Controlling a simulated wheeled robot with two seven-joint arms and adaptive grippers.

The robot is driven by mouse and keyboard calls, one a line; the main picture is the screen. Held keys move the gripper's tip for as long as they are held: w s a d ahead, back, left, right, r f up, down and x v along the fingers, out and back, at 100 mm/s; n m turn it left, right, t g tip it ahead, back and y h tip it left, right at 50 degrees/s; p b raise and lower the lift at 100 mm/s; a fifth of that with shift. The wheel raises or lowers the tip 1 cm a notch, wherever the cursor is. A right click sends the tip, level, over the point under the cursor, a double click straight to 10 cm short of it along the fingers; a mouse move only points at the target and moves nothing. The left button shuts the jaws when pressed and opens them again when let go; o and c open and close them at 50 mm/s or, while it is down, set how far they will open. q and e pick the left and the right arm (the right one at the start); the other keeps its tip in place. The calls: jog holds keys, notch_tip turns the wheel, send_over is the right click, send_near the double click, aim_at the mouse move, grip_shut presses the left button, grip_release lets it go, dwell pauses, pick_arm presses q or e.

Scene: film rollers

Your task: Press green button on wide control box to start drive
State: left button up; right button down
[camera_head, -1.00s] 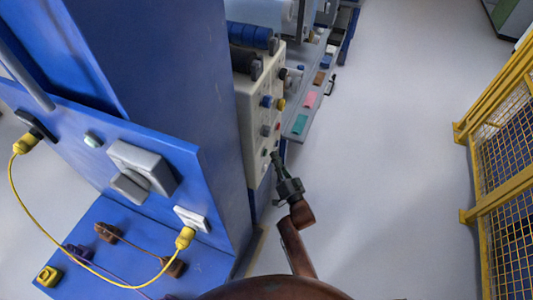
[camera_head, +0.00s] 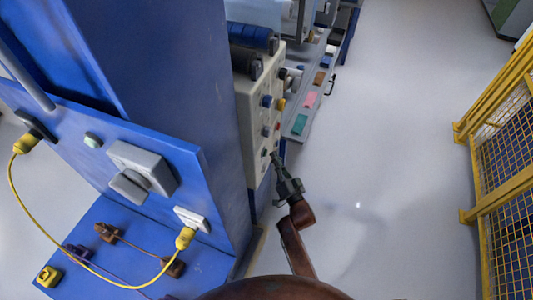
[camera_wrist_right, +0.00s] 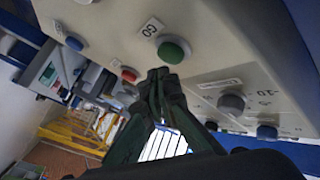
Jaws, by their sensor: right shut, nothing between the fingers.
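The wide control box (camera_head: 257,125) is a cream panel with several coloured buttons, on the side of the blue machine. In the right wrist view its face (camera_wrist_right: 220,40) fills the top. The green button (camera_wrist_right: 174,50) there has a label reading GO beside it. My right gripper (camera_wrist_right: 158,75) is shut and empty, its tips just below the green button in that view; I cannot tell whether they touch it. In the head view my right gripper (camera_head: 274,157) points at the lower part of the box. My left gripper is not in view.
A red button (camera_wrist_right: 129,75) and a grey knob (camera_wrist_right: 231,104) flank the green one. The blue machine (camera_head: 180,100) with a yellow cable (camera_head: 60,257) stands left. A yellow mesh fence (camera_head: 500,180) stands right. The floor between is clear.

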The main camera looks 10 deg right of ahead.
jog(key=shift+w+a, duration=0.25)
jog(key=shift+a, duration=0.1)
jog(key=shift+w+a, duration=0.25)
jog(key=shift+a, duration=0.15)
dwell(0.9)
pick_arm(q)
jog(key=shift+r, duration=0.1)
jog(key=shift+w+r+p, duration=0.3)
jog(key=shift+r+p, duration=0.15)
jog(key=shift+p, duration=0.15)
pick_arm(e)
jog(key=shift+s+d, duration=0.5)
jog(key=shift+d, duration=0.3)
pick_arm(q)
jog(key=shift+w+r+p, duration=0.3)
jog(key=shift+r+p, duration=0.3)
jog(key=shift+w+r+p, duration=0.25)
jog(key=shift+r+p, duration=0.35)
pick_arm(e)
jog(key=s+d, duration=0.1)
jog(key=d, duration=0.1)
jog(key=s+d, duration=0.1)
jog(key=d, duration=0.1)
jog(key=shift+s, duration=0.4)
